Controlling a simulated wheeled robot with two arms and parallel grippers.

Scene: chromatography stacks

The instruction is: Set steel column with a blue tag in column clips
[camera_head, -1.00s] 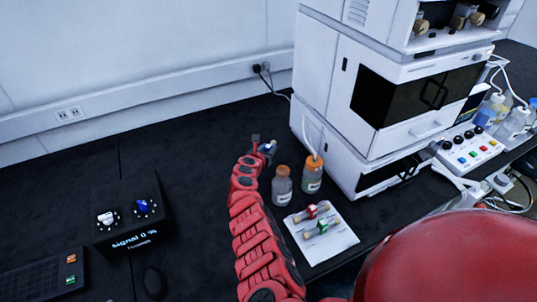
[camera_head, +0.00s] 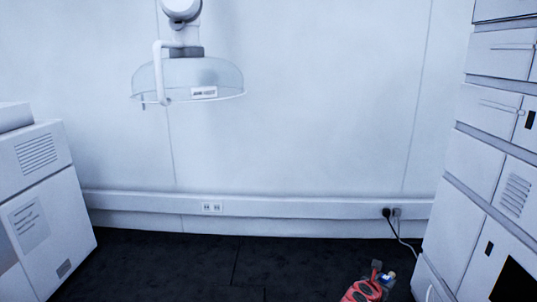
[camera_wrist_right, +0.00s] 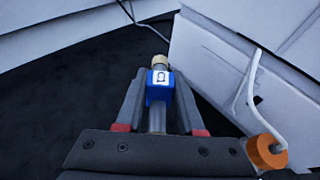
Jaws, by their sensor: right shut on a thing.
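The steel column with a blue tag (camera_wrist_right: 160,86) is between the fingers of my right gripper (camera_wrist_right: 160,100) in the right wrist view. Its tan end cap points away from the gripper. In the head view my right gripper (camera_head: 378,274) is low in the picture, right of the middle, with a bit of the blue tag (camera_head: 389,276) showing at it. The gripper is shut on the column above the dark bench. The column clips are not seen in either view. My left gripper is not in view.
A white instrument stack (camera_head: 480,190) rises close on the right. Another white instrument (camera_head: 45,205) stands at the left. The dark bench (camera_head: 200,265) between them looks clear. An orange-capped bottle with a white tube (camera_wrist_right: 266,152) is right of the gripper. A clear hood (camera_head: 188,78) hangs above.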

